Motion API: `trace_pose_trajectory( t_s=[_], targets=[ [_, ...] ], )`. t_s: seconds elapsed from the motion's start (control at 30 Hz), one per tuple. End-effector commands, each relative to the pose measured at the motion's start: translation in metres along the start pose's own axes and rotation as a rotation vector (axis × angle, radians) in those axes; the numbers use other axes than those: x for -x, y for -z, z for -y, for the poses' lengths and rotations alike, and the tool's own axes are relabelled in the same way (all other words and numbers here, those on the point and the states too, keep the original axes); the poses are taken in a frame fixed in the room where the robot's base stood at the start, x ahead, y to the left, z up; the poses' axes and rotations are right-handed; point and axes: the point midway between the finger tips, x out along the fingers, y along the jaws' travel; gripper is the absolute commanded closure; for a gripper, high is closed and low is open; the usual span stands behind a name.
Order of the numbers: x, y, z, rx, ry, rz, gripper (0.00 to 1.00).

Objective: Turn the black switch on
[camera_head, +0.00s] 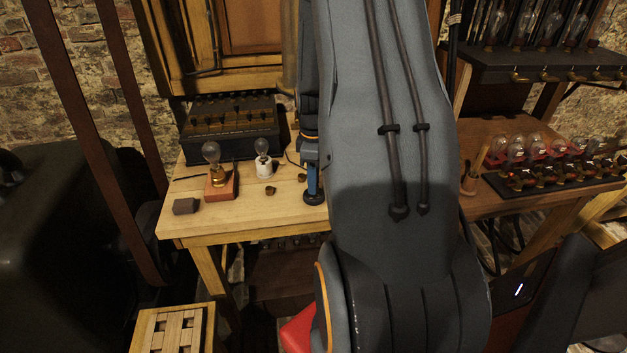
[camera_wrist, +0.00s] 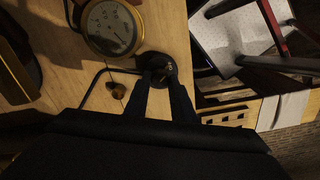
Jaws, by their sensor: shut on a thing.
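The black switch (camera_wrist: 158,63) is a round dark base on the wooden table, seen in the wrist view just beyond my fingertips. In the head view it shows as a small black disc (camera_head: 314,199) near the table's front edge, under the end of my arm. My gripper (camera_wrist: 158,77) points down at it, with both fingers close together on the switch's small central part. The fingers cover most of that part, so its turned position cannot be told.
A round brass gauge (camera_wrist: 111,27) stands close beside the switch. Small brass pieces (camera_head: 270,190), a bulb on a red block (camera_head: 221,186), a bulb on a white base (camera_head: 264,167) and a dark block (camera_head: 186,206) stand to the left. A dark switch box (camera_head: 232,128) is behind.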

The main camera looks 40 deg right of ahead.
Motion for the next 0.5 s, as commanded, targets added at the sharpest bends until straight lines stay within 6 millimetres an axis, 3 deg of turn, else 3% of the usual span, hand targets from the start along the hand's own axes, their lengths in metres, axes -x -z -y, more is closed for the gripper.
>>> trace_pose_trajectory(
  t_s=[0.5],
  targets=[
    [0.0008, -0.0003, -0.0005, -0.459, 0.000, 0.000, 1.00]
  ],
)
